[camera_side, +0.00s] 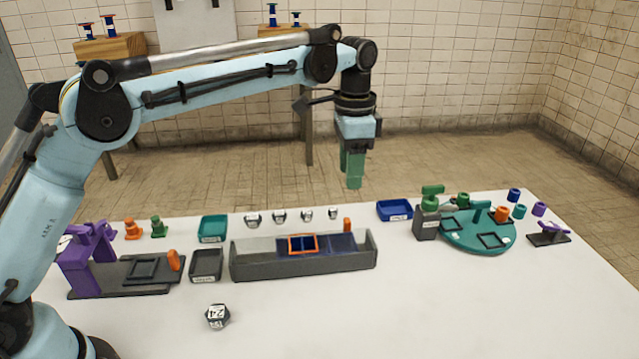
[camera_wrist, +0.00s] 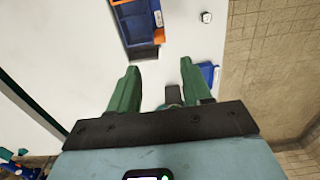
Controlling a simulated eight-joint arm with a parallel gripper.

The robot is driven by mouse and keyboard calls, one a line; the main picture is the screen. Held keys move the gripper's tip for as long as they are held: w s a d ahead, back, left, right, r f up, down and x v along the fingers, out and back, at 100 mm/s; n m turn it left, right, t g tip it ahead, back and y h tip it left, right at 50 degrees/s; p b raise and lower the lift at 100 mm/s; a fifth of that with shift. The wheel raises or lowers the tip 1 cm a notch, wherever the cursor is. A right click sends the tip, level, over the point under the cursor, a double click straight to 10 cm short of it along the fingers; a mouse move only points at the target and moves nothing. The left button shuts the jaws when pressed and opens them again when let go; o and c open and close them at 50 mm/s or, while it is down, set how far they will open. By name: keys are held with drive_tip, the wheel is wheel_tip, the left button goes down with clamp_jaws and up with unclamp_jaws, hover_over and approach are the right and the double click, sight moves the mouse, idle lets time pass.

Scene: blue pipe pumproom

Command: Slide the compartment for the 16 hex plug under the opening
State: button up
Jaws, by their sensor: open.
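A long grey trough (camera_side: 303,266) stands mid-table with a blue slider (camera_side: 335,243) divided into compartments inside it. An orange square frame (camera_side: 303,244), apparently the opening, lies over the slider left of its right end. An orange knob (camera_side: 347,225) stands at the slider's right part; it shows in the wrist view (camera_wrist: 158,36) too. I cannot read which compartment is for the 16 hex plug. Several silver hex plugs (camera_side: 279,216) stand in a row behind the trough. My gripper (camera_side: 353,184) is open and empty, green fingers down, above and behind the trough's right end.
A larger hex plug (camera_side: 217,316) lies in front on the table. Teal (camera_side: 212,229), grey (camera_side: 206,264) and blue (camera_side: 395,210) bins flank the trough. A purple stand (camera_side: 85,262) is left; a teal turntable (camera_side: 478,235) is right. The front right table is clear.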

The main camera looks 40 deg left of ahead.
sight(348, 220)
wheel_tip(348, 220, down, 10)
drive_tip(key=shift+f, duration=0.2)
idle(0.3)
clamp_jaws()
